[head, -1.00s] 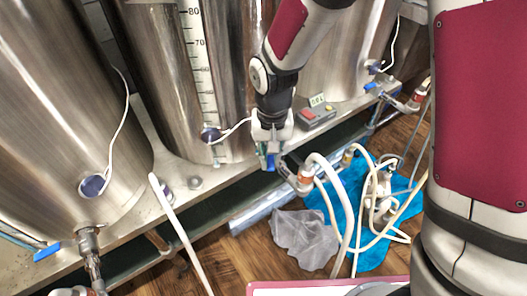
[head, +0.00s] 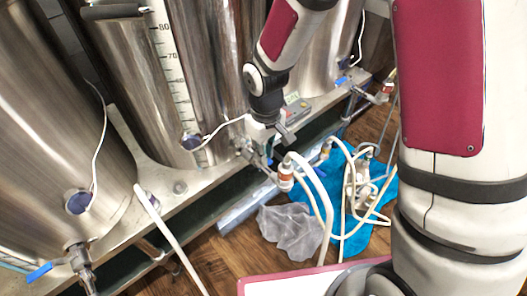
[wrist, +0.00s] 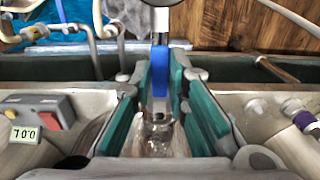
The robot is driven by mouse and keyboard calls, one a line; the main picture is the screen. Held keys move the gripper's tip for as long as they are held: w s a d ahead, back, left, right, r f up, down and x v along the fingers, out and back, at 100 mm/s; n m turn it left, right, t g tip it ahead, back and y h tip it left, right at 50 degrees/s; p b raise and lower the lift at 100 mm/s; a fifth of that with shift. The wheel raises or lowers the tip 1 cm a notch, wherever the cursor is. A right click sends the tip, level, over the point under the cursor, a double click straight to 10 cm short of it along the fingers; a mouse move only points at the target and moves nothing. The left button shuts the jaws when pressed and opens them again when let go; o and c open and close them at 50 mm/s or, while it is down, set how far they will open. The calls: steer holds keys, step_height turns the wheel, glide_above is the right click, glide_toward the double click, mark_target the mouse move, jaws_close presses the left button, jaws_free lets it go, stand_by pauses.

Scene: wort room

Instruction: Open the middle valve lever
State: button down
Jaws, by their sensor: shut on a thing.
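The middle valve lever (wrist: 160,72) is a blue handle, seen in the wrist view between the two teal finger pads of my gripper (wrist: 161,85). The pads stand close along both sides of it, and the gripper is shut on it. The metal valve body (wrist: 158,132) shows below the handle in that view. In the head view my gripper (head: 277,137) is at the foot of the middle tank (head: 165,90), where it mostly hides the lever. The left valve's blue lever (head: 40,272) and the right valve's blue lever (head: 342,81) are clear of the gripper.
White hoses (head: 325,205) run from the valve fitting (head: 286,178) down to the floor. A blue cloth (head: 365,235) and a grey cloth (head: 290,232) lie there. A control box with a display (wrist: 38,118) sits on the ledge beside the gripper. A white pole (head: 172,240) stands left.

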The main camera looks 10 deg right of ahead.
steer(key=shift+d, duration=0.1)
stand_by(0.3)
steer(key=c, duration=1.6)
jaws_free()
steer(key=shift+o, duration=0.2)
step_height(320, 180, up, 12)
